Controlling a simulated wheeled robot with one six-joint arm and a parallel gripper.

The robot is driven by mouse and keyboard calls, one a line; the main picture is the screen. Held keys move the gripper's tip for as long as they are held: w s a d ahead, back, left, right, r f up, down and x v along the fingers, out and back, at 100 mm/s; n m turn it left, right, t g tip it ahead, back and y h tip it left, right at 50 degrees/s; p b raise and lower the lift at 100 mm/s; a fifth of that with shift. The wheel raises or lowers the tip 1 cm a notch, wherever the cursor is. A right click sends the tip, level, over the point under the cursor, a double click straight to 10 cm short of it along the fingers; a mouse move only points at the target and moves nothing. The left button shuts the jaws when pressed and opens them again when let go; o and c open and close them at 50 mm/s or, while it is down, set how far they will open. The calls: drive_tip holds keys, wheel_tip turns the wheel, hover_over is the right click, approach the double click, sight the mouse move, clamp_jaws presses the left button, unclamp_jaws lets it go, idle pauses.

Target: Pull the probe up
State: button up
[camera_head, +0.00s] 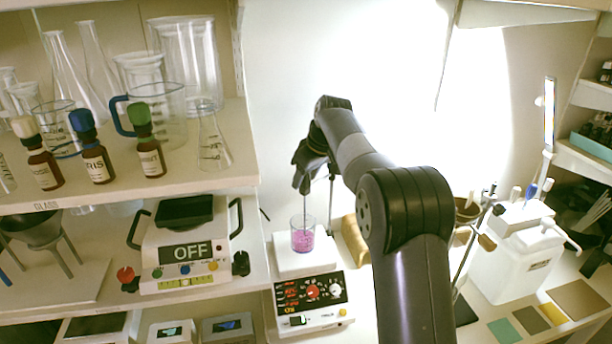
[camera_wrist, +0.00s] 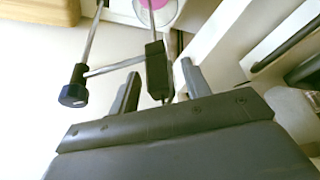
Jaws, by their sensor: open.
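The probe is a thin metal rod (camera_wrist: 152,18) with a black block (camera_wrist: 155,66) at its upper end. A short crossbar joins that block to a stand rod with a dark knob (camera_wrist: 74,93). In the wrist view my gripper (camera_wrist: 160,84) is open, one finger on each side of the black block, with gaps showing. In the head view my gripper (camera_head: 308,165) is above the beaker (camera_head: 302,238) of pink liquid, and the probe's rod (camera_head: 304,186) shows just under it. The beaker stands on a white stirrer (camera_head: 310,292). The probe's tip cannot be made out clearly.
Shelves at left hold brown bottles (camera_head: 97,165), glassware and a balance marked OFF (camera_head: 187,252). A yellowish block (camera_head: 355,240) sits right of the stirrer. A white container (camera_head: 515,265) stands further right. The stand rod (camera_head: 331,190) rises close beside my gripper.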

clamp_jaws()
idle(0.4)
